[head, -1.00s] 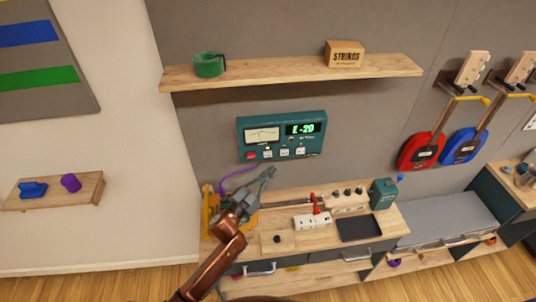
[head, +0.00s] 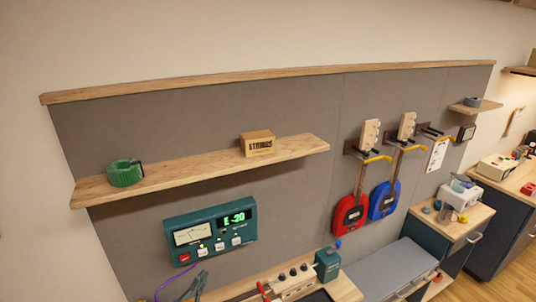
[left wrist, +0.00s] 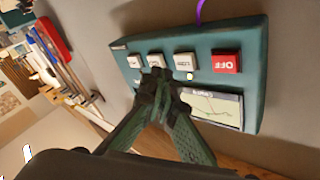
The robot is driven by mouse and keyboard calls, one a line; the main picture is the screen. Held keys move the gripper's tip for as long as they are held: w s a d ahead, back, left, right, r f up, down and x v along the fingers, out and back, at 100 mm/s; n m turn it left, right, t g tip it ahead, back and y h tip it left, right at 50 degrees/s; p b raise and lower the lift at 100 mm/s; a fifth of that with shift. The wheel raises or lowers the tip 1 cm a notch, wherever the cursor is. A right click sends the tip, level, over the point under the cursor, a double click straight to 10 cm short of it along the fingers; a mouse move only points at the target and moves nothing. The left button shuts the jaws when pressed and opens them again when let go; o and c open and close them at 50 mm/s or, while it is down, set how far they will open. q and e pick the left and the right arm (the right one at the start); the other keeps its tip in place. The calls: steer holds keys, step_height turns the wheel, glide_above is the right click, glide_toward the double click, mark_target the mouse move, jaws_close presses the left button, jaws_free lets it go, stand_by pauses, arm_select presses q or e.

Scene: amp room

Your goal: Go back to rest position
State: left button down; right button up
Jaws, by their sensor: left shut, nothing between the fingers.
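My left gripper (head: 198,284) shows at the bottom edge of the head view, mostly cut off, below the teal tuner panel (head: 211,235) on the grey wall. The panel has a white meter, a lit green readout and a row of buttons. In the left wrist view my left gripper (left wrist: 162,92) is shut and empty, its fingertips in front of the panel (left wrist: 255,60) and covering part of it. I cannot tell whether they touch it. The red OFF button (left wrist: 227,62) is clear of the fingers. My right gripper is not in view.
A wooden shelf (head: 200,172) above the panel holds a green coil (head: 125,173) and a STRINGS box (head: 258,143). Red (head: 349,214) and blue (head: 384,200) guitars hang to the right. The workbench (head: 340,288) lies below. A purple cable (head: 172,283) hangs by my gripper.

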arm_select(q)
steer(key=s+a+f+n+g+y, duration=0.1)
steer(key=s+a+f+n+g, duration=0.1)
steer(key=s+f, duration=0.3)
steer(key=s+a+f+n+g+y, duration=0.2)
steer(key=s+a+f, duration=0.1)
steer(key=s+f, duration=0.1)
steer(key=s+a+f+n+g+y, duration=0.2)
steer(key=s+a+f+g, duration=0.1)
steer(key=s+f, duration=0.2)
steer(key=shift+s+a+f, duration=0.3)
steer(key=s+f+n+g+h, duration=0.1)
steer(key=s+f+g, duration=0.3)
steer(key=s, duration=0.7)
steer(key=s+f+n+g, duration=0.2)
steer(key=s+f+g, duration=0.2)
steer(key=s, duration=0.8)
step_height(320, 180, down, 34)
steer(key=s+d+m+g+b, duration=0.1)
steer(key=s+d+b, duration=0.1)
steer(key=b, duration=0.2)
steer(key=s+f+g+b, duration=0.1)
steer(key=s+f+b, duration=0.1)
steer(key=s+f, duration=1.7)
steer(key=shift+f+m+g+h+b, duration=0.3)
steer(key=shift+f+b, duration=0.05)
steer(key=shift+f, duration=0.1)
